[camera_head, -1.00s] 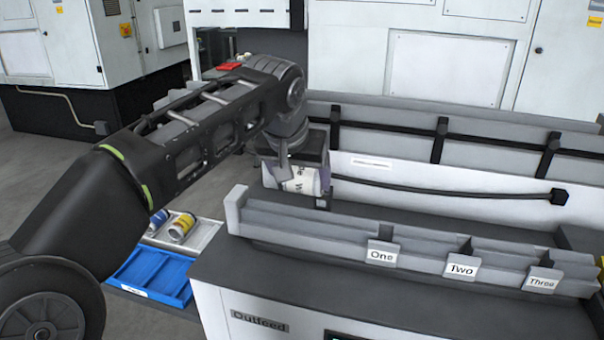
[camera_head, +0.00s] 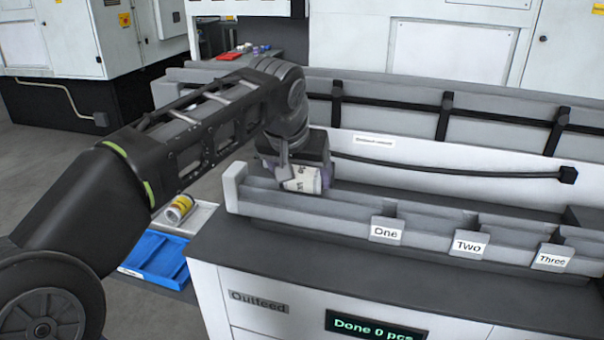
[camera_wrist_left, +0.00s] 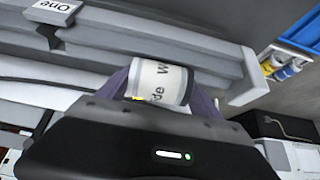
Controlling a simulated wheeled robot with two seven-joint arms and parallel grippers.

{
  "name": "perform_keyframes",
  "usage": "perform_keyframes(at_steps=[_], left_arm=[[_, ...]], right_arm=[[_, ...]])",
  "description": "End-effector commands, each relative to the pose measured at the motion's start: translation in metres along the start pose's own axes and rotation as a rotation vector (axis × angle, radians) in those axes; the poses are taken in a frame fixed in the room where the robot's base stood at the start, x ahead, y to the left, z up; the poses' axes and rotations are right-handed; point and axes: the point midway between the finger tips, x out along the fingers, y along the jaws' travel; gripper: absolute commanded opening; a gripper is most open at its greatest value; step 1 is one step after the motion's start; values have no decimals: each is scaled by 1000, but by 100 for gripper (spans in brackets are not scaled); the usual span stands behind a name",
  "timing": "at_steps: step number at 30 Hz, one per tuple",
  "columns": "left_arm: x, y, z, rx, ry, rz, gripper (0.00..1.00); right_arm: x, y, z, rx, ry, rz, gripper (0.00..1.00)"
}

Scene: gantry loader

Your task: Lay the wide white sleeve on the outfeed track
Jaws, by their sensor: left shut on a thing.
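The wide white sleeve (camera_head: 303,179) has dark print and is held by my left gripper (camera_head: 290,178). In the left wrist view the sleeve (camera_wrist_left: 158,84) sits between the two purple-grey fingers of the left gripper (camera_wrist_left: 160,92), which are shut on it. In the head view the sleeve is at the left part of the grey outfeed track (camera_head: 330,208), close to its left end. I cannot tell whether it touches the track. The gripper body hides part of the sleeve. My right gripper is not in view.
The track carries labels One (camera_head: 386,231), Two (camera_head: 469,243) and Three (camera_head: 552,257). A display (camera_head: 372,327) below reads "Done 0 pcs". A blue tray (camera_head: 158,258) and a light tray (camera_head: 196,219) with a yellow-and-white can (camera_head: 179,209) are at lower left. A black cable (camera_head: 450,172) runs behind the track.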

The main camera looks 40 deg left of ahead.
Motion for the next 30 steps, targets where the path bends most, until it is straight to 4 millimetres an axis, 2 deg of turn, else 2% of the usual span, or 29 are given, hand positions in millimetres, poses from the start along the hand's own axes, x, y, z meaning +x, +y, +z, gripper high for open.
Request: perform_keyframes(at_steps=[2,3,12,19,23,30], left_arm=[[-1,0,-1,0,3,0,10],[-1,0,-1,0,3,0,77],[0,0,0,0,1,0,100],[0,0,1,0,-3,0,100],[-6,0,0,0,-1,0,100],[-41,0,-1,0,4,0,100]], right_arm=[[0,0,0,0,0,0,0],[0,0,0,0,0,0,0],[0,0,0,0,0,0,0],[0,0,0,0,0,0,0],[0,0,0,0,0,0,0],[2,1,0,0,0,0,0]])
